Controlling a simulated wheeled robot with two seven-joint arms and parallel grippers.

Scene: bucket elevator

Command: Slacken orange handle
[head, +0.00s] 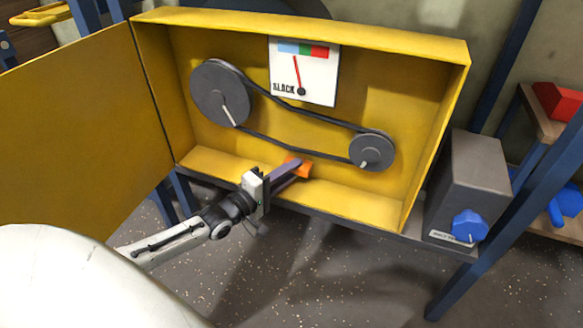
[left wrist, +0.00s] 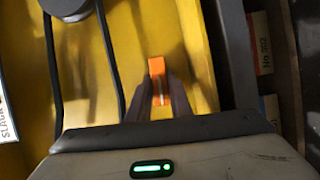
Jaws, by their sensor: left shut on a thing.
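The orange handle (head: 298,167) sits low in the open yellow cabinet (head: 300,19), below the belt. My left gripper (head: 290,172) comes in from the lower left and is shut on the handle. In the left wrist view the handle (left wrist: 157,68) shows between the two fingers (left wrist: 160,95). A black belt (head: 310,116) runs around a large pulley (head: 220,93) and a small pulley (head: 372,151), and its upper run sags. The gauge marked SLACK (head: 304,75) has its needle pointing up, slightly left, towards the blue and green bands. My right gripper is not in view.
The cabinet door (head: 80,140) stands open at the left. A grey box with a blue knob (head: 469,226) stands right of the cabinet. Blue frame posts (head: 510,220) and a shelf with a red object (head: 557,101) are at the right. Speckled floor lies below.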

